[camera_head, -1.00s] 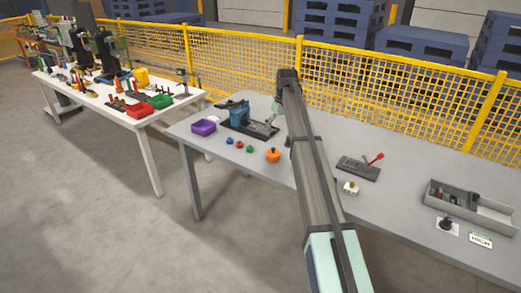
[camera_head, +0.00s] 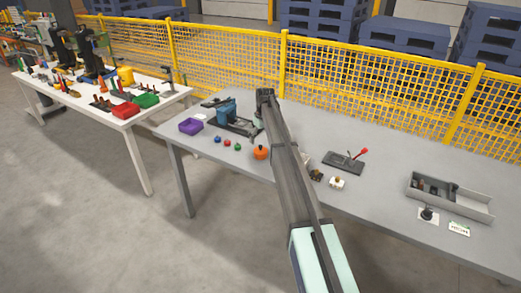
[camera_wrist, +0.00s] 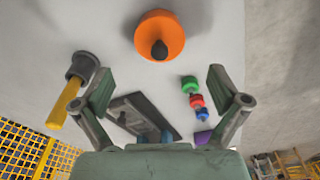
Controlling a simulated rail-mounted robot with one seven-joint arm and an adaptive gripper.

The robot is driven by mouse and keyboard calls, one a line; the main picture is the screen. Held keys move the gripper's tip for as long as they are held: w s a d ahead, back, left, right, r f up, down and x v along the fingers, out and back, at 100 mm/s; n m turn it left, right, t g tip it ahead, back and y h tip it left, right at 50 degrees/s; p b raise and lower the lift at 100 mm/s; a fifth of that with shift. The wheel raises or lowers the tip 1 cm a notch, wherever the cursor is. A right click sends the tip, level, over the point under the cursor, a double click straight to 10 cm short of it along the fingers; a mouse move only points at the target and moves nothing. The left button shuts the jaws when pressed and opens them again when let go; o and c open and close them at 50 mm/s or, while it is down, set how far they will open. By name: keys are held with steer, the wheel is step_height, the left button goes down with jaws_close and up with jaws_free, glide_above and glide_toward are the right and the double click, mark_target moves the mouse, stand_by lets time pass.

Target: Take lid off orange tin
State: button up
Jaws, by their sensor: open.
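The orange tin (camera_head: 261,152) stands on the grey table, just left of my arm in the head view. In the wrist view the orange tin (camera_wrist: 160,36) is at the top centre, seen from above, with a dark knob (camera_wrist: 159,50) on its lid. The lid appears to be on the tin. My gripper (camera_wrist: 160,92) is open and empty. Its two fingers are spread apart, and the tin lies beyond them, not between them. In the head view my gripper is hidden or too unclear behind the arm.
Small blue, red and green pieces (camera_head: 227,142) lie left of the tin. A purple bin (camera_head: 190,126) and a dark fixture with a blue part (camera_head: 229,110) stand behind. Right of my arm are a plate with a red lever (camera_head: 345,161) and a grey tray (camera_head: 450,198). A yellow-handled tool (camera_wrist: 66,103) shows in the wrist view.

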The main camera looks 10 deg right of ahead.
mark_target(261, 146)
steer(key=shift+w+a+f+p, duration=0.15)
steer(key=shift+f+p, duration=0.45)
steer(key=shift+f, duration=0.75)
steer(key=shift+w+d+f+p, duration=0.1)
steer(key=shift+f+p, duration=0.5)
steer(key=shift+f, duration=0.75)
jaws_close()
